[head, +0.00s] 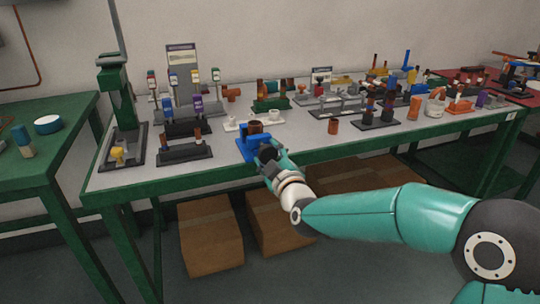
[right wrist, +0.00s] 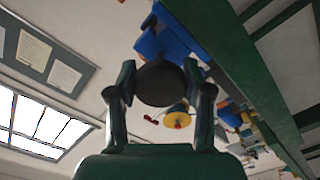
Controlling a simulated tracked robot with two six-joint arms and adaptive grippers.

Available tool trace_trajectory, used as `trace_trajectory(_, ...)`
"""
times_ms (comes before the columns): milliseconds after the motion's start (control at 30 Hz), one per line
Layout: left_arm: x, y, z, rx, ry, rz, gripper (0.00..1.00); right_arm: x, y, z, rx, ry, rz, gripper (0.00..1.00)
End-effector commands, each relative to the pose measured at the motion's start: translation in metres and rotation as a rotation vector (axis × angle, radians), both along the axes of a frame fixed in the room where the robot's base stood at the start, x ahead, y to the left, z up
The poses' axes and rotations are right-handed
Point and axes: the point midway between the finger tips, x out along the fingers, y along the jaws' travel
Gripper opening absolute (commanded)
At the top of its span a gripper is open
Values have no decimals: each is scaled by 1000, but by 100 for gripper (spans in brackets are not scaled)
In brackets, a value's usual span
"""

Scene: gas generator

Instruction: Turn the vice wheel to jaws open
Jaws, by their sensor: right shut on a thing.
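The blue vice (head: 247,147) sits at the front edge of the grey-topped green table, with a brown cylindrical piece (head: 255,127) at its jaws. My right gripper (head: 270,158) reaches its front side from below right. In the right wrist view the dark round vice wheel (right wrist: 161,83) lies between the two fingers of my right gripper (right wrist: 160,92), which are shut on it. The blue vice body (right wrist: 165,40) shows just beyond the wheel. The gap between the vice jaws cannot be made out. My left gripper is not in view.
Green-framed table (head: 330,152) carries many small parts on stands. Cardboard boxes (head: 210,235) are below.

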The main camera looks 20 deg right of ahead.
Motion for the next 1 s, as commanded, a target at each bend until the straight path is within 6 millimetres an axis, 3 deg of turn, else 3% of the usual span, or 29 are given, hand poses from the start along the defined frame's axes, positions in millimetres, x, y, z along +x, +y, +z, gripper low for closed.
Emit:
trace_trajectory(67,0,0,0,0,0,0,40,0,2,-2,-4,3,6,16)
trace_trajectory(100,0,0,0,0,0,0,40,0,2,-2,-4,3,6,52)
trace_trajectory(267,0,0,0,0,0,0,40,0,2,-1,-2,3,4,76)
trace_trajectory(667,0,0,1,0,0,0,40,-4,1,0,0,1,2,76)
trace_trajectory(867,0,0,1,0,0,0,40,-28,0,0,0,1,3,76)
trace_trajectory(1000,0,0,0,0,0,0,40,-56,-1,0,0,1,3,76)
